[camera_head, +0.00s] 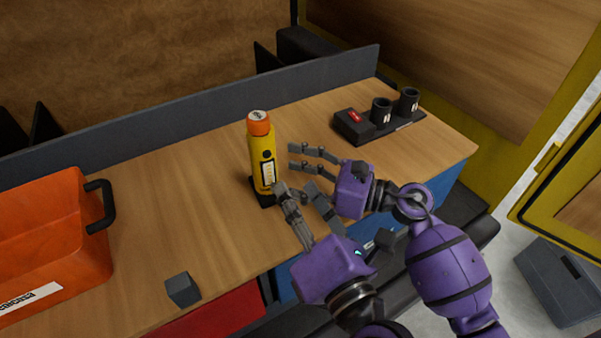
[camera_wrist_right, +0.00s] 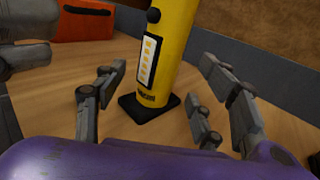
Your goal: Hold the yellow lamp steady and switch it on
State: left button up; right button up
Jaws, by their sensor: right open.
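The yellow lamp (camera_head: 256,150) stands upright on a black base, with an orange cap on top. Its front has a dark round button (camera_head: 267,154) and a pale strip panel; I cannot tell if it is lit. My right gripper (camera_head: 291,157) is open, just right of the lamp, pointing at it. In the right wrist view the lamp (camera_wrist_right: 177,40) stands beyond and between its parted fingers, not gripped. My left gripper (camera_head: 293,188) is lower, its fingers parted beside the lamp's base at the right; whether one touches is unclear. It partly shows at that view's left edge.
An orange bin (camera_head: 60,220) with a dark handle stands at the left. A small grey block (camera_head: 182,290) lies near the front edge. A black holder (camera_head: 352,126) with two dark cups stands at the back right. A grey low wall (camera_head: 190,127) bounds the back.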

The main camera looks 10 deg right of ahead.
aim_at(276, 169)
jog(key=x, duration=0.6)
jog(key=shift+w+a, duration=0.1)
jog(key=c, duration=1.6)
pick_arm(q)
grip_shut()
pick_arm(e)
grip_shut()
